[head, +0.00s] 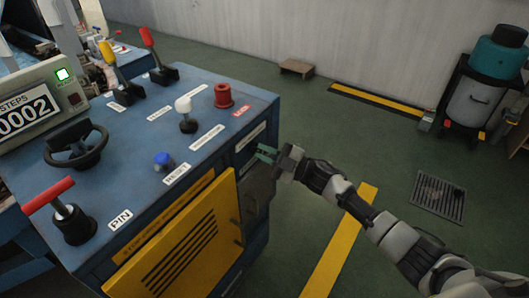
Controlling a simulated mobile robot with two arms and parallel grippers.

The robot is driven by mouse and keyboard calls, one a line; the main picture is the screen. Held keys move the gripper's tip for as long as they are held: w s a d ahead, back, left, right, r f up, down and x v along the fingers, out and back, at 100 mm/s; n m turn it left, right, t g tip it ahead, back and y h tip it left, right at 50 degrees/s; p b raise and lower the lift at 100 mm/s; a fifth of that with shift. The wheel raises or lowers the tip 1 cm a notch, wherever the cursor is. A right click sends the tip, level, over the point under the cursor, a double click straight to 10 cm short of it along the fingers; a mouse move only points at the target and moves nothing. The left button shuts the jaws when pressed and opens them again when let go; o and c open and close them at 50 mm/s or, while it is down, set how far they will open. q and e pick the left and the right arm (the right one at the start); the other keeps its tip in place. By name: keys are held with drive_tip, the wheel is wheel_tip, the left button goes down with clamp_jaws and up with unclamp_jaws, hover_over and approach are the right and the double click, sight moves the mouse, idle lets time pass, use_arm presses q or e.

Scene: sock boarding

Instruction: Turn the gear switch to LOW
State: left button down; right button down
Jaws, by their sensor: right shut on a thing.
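My right gripper (266,153) reaches in from the right and is at the right side face of the blue machine cabinet (130,190). Its greenish fingers are shut on a small part there, which I take to be the gear switch. The fingers hide most of it, and I cannot make out which way it points. A pale label plate (250,137) is on the side face just above the fingers; its text is too small to read. My left gripper is not in view.
The cabinet top carries a white-knobbed lever (185,115), a red knob (223,96), a blue button (163,161), a black handwheel (76,145) and a red T-handle (62,210). A dark grey box (257,190) juts out below my gripper.

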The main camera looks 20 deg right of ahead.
drive_tip(key=shift+r, duration=0.1)
drive_tip(key=c, duration=1.2)
unclamp_jaws()
drive_tip(key=shift+o, duration=0.2)
drive_tip(key=v, duration=1)
drive_tip(key=shift+s+d+f, duration=0.2)
drive_tip(key=shift+d, duration=0.05)
